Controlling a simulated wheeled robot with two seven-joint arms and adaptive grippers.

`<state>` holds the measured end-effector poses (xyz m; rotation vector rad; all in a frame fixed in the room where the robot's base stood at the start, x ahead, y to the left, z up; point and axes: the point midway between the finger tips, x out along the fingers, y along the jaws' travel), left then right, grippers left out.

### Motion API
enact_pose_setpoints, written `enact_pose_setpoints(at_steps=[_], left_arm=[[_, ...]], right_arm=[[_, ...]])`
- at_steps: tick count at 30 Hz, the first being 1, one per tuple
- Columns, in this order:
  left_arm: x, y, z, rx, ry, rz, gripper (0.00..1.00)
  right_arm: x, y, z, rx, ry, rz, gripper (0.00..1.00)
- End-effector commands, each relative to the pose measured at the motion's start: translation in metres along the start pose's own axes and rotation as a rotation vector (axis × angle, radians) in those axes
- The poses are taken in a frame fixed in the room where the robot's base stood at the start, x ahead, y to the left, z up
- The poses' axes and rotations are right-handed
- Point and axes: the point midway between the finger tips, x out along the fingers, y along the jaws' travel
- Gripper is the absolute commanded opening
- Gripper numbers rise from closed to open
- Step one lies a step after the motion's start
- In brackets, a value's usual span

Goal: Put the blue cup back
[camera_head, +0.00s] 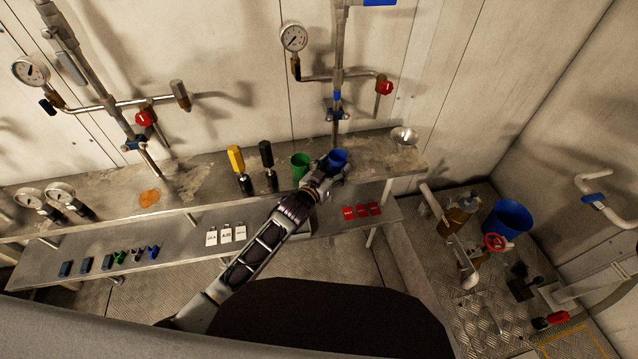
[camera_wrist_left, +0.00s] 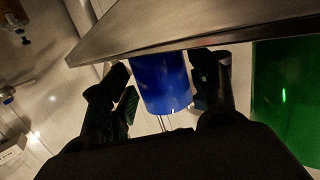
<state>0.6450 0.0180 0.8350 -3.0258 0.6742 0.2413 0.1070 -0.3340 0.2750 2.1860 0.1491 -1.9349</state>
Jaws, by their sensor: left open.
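The blue cup (camera_head: 337,158) stands on the metal worktop, to the right of the green cup (camera_head: 300,165). My left gripper (camera_head: 326,178) is at the near side of the blue cup and partly covers its lower part. In the left wrist view the blue cup (camera_wrist_left: 162,82) shows between the two open fingers of my left gripper (camera_wrist_left: 170,95), with small gaps visible at its sides. I cannot tell whether a finger touches it. The green cup (camera_wrist_left: 287,100) fills the right side there. My right gripper is not in view.
A yellow bottle (camera_head: 237,165) and a black bottle (camera_head: 267,160) stand left of the cups. A steel bowl (camera_head: 404,136) sits at the worktop's right end. A pipe with a red valve (camera_head: 386,88) rises behind. A lower shelf (camera_head: 180,240) holds small tags.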

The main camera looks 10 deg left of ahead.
Motion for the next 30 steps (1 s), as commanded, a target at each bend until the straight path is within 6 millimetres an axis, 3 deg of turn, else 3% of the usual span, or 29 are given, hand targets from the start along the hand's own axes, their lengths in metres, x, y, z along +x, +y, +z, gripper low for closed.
enact_pose_setpoints(at_steps=[8,22,30], left_arm=[[-0.024,0.0,0.0,0.001,-0.001,0.001,0.6],[-0.069,0.0,0.001,0.0,-0.001,0.0,0.6],[-0.094,0.0,0.001,-0.001,-0.001,0.0,0.6]], right_arm=[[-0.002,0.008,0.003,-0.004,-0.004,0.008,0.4],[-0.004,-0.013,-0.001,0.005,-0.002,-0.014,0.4],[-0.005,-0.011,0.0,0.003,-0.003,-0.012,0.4]])
